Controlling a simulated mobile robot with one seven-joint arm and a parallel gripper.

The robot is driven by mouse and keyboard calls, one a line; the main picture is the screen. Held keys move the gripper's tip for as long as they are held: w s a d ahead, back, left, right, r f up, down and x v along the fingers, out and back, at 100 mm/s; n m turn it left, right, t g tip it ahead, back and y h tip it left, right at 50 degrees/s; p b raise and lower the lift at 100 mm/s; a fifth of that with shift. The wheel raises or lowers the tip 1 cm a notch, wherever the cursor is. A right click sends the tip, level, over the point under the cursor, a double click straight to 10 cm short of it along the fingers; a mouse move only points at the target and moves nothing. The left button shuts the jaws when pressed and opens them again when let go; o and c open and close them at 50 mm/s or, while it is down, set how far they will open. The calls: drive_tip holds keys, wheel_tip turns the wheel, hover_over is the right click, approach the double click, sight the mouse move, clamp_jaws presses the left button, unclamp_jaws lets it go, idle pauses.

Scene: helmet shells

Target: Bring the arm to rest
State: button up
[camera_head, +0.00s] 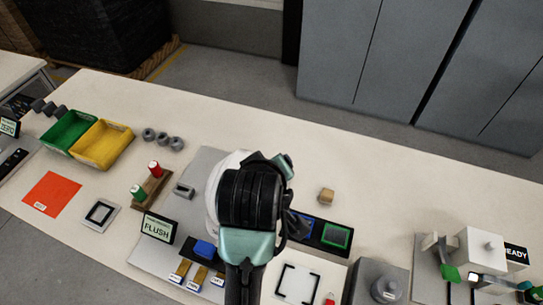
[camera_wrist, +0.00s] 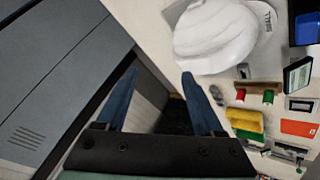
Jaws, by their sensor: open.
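My gripper (camera_wrist: 160,74) is open in the wrist view, with its two blue fingers spread apart and nothing between them. Beyond the fingers I see the floor and grey cabinets. A white helmet shell (camera_wrist: 215,38) lies to the right of the fingers in the wrist view, apart from them. In the head view my arm stands over the middle of the table (camera_head: 395,165) and hides most of the white shell (camera_head: 212,188). The gripper's fingers are not clear in the head view.
A green bin (camera_head: 68,131) and a yellow bin (camera_head: 101,144) stand at the left. A FLUSH sign (camera_head: 158,228) and a wooden rack (camera_head: 152,188) are left of my arm. A dark panel with a green square (camera_head: 335,235) and a white machine (camera_head: 485,248) are at the right.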

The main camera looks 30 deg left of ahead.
drive_tip(key=shift+w+r, duration=0.1)
idle(0.5)
drive_tip(key=w+d+r+m+t, duration=0.2)
drive_tip(key=w+d+r+t, duration=0.1)
drive_tip(key=r, duration=0.5)
drive_tip(key=w+d+r+m+t, duration=0.2)
drive_tip(key=d+r+t, duration=0.15)
drive_tip(key=r, duration=0.55)
drive_tip(key=w+d+r+m+t, duration=0.2)
drive_tip(key=w+r+t, duration=0.1)
drive_tip(key=r, duration=0.5)
drive_tip(key=s+d+r+m+t+h, duration=0.1)
drive_tip(key=s+d+r+m+t, duration=0.2)
drive_tip(key=r, duration=0.8)
drive_tip(key=s+d+r+m+t+h, duration=0.2)
drive_tip(key=s+d+r+m+t, duration=0.2)
drive_tip(key=s+d+r+t, duration=0.3)
wheel_tip(320, 180, up, 5)
drive_tip(key=shift+s+d+r+h, duration=0.2)
drive_tip(key=shift+s+d+h, duration=0.1)
drive_tip(key=shift+s+d, duration=0.25)
drive_tip(key=shift+w, duration=0.1)
